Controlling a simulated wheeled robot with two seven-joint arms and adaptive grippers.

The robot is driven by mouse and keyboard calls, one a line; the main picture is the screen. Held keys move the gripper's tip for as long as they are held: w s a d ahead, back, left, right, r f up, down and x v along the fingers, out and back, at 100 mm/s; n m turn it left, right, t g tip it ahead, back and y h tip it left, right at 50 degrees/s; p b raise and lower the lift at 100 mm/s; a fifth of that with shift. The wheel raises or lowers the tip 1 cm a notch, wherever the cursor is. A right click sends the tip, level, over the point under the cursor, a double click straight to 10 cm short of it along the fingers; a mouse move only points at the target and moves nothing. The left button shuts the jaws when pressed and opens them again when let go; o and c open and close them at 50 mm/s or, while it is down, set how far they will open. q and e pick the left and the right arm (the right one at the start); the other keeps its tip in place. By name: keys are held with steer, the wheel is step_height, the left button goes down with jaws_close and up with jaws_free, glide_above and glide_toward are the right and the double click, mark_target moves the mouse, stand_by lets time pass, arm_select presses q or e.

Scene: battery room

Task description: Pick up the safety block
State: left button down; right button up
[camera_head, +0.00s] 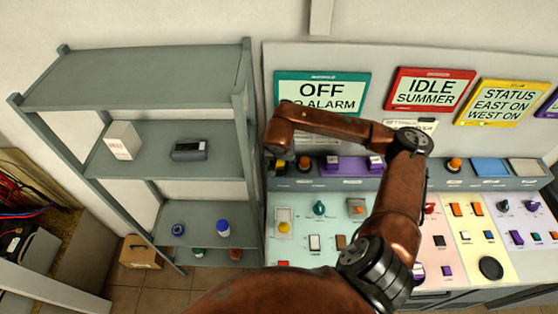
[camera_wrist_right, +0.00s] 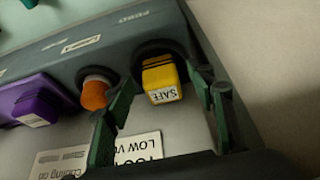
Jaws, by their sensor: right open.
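The safety block (camera_wrist_right: 161,78) is a yellow block with a white label reading SAFE, upside down in the right wrist view. It sits in a dark round seat on the grey console ledge, beside an orange knob (camera_wrist_right: 95,93). My right gripper (camera_wrist_right: 164,84) is open, its two dark green fingers on either side of the block with visible gaps. I cannot tell whether either finger touches it. In the head view my right gripper (camera_head: 278,158) is at the ledge's left end, largely covering the block there. My left gripper is not in view.
A purple unit (camera_head: 350,166) is on the ledge, right of the orange knob. The control panel (camera_head: 300,200) with several buttons and knobs lies in front. Grey shelves (camera_head: 195,215) stand left, bearing a white box (camera_head: 123,140) and a dark device (camera_head: 189,150). Signs (camera_head: 432,90) hang behind.

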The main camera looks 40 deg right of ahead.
steer(key=shift+w+f, duration=0.1)
steer(key=shift+f, duration=0.2)
steer(key=c, duration=1.2)
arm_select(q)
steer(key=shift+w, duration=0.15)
arm_select(e)
steer(key=shift+c, duration=0.3)
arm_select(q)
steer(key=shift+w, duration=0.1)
arm_select(e)
steer(key=shift+r, duration=0.15)
